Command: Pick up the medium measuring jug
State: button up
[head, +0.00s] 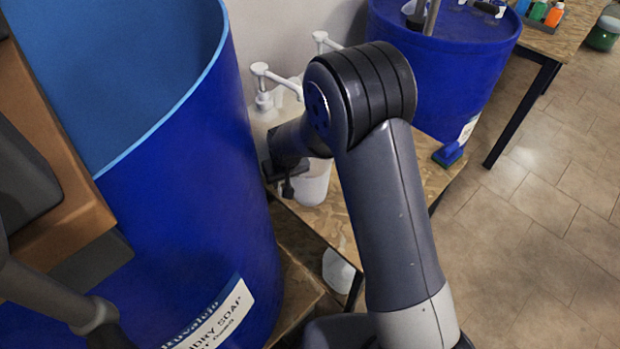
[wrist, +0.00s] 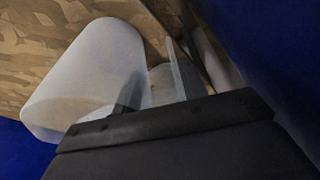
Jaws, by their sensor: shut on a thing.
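A white, slightly translucent jug (head: 314,186) shows on the wooden bench in the head view, partly hidden behind my arm. In the wrist view the white jug (wrist: 88,75) fills the left, its body tilted in the picture. My gripper (head: 286,180) is beside the jug, close to the big blue drum. In the wrist view my gripper (wrist: 158,82) has its fingers either side of a pale piece beside the jug's body, which looks like its handle. The gripper is shut on it. I cannot tell whether the jug's base touches the bench.
An open blue drum (head: 190,190) stands close on the left. White pump dispensers (head: 264,88) stand behind the gripper. A second blue drum (head: 455,75) is at the back. Another white container (head: 340,271) is lower, below the bench (head: 322,222). A blue brush-like item (head: 447,154) lies at the bench's right end.

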grip_shut()
jog(key=shift+r, duration=0.15)
jog(key=shift+r, duration=4.6)
jog(key=shift+d+r, duration=0.15)
jog(key=shift+r, duration=0.05)
jog(key=s+d+f+m+p, duration=0.1)
jog(key=d+p, duration=0.1)
jog(key=d, duration=0.6)
jog(key=s+d+f+m+h+p, duration=0.1)
jog(key=d+m+p, duration=0.1)
jog(key=d, duration=0.6)
jog(key=s+d+f+m+p, duration=0.1)
jog(key=d+m+p, duration=0.1)
jog(key=d, duration=0.6)
jog(key=shift+s+d+p, duration=0.15)
jog(key=shift+s+p, duration=0.1)
jog(key=shift+p, duration=0.3)
